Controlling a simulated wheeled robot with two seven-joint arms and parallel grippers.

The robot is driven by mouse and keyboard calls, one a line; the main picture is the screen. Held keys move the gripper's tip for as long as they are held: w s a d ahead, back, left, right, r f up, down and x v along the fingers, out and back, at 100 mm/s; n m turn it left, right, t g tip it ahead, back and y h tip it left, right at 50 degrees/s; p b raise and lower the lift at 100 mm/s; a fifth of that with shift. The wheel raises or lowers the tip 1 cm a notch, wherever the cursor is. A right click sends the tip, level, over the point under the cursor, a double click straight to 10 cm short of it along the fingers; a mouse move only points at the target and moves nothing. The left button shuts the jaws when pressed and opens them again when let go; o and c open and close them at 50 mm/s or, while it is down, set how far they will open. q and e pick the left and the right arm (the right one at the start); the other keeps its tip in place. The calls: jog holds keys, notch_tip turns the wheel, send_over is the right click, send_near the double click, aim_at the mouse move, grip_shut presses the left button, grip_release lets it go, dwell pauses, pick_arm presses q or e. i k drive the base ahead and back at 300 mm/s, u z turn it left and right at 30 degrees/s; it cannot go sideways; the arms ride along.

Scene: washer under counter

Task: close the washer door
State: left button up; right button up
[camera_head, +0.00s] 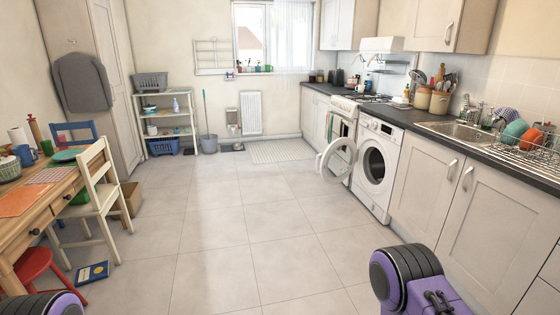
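The white washer (376,165) stands under the dark counter on the right, ahead of me. Its round door (338,160) is open and swung out to the left, away from the dark drum opening. The door stands in front of the oven side, over the tiled floor. Parts of my arms show as purple and black links at the bottom left and bottom right. My left and right grippers are out of the picture. Neither arm touches the washer or its door.
White cabinets (458,200) run along the right under the counter (405,115). A table (45,200) with a white chair (100,195), a red stool (38,270) and a blue book (92,273) are on the left. The tiled floor (225,220) between is clear.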

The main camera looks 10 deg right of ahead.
aim_at(334, 146)
jog(key=u, duration=0.1)
jog(key=i, duration=6.65)
jog(key=z, duration=3)
jog(key=k, duration=0.6)
jog(key=u, duration=0.6)
jog(key=i, duration=0.8)
jog(key=u, duration=0.45)
